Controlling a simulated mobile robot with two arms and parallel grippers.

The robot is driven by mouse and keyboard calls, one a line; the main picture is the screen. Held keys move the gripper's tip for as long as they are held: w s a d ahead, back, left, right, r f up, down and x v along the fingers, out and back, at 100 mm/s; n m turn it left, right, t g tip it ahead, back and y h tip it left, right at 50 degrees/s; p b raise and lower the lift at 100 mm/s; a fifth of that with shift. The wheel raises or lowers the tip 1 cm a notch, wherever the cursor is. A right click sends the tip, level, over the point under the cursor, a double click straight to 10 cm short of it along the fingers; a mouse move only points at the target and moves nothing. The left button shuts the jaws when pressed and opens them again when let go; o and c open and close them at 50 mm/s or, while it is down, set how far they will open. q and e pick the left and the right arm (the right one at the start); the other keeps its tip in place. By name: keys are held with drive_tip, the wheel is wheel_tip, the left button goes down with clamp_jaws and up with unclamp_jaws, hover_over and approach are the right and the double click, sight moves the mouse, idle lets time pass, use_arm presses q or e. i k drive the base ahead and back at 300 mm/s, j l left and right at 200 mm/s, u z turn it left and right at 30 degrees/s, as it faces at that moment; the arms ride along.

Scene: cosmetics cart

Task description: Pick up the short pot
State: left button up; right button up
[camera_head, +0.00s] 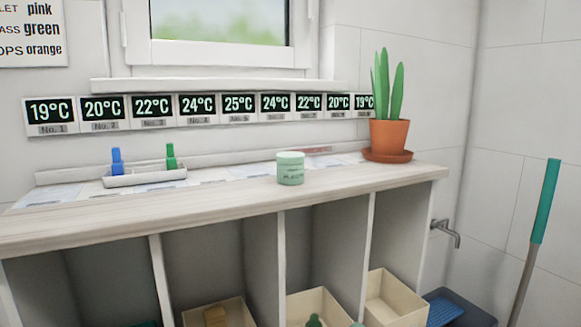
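The short pot, a pale green lidded jar with small dark lettering (290,169), stands upright on the wooden counter top (225,205), near the middle. Nothing touches it or covers it from this view. Neither of my grippers shows in the head view.
A white tray (146,180) with a blue and a green marker stands left of the jar. A cactus in a terracotta pot (389,137) stands at the counter's right end. Cubbies below hold beige bins (395,307). A teal-handled pole (545,203) leans at right.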

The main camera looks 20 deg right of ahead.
sight(290, 165)
drive_tip(key=l+z, duration=0.2)
drive_tip(key=l, duration=0.45)
drive_tip(key=i+l+z, duration=0.2)
drive_tip(key=l, duration=0.45)
drive_tip(key=k+l, duration=0.05)
drive_tip(key=k, duration=0.05)
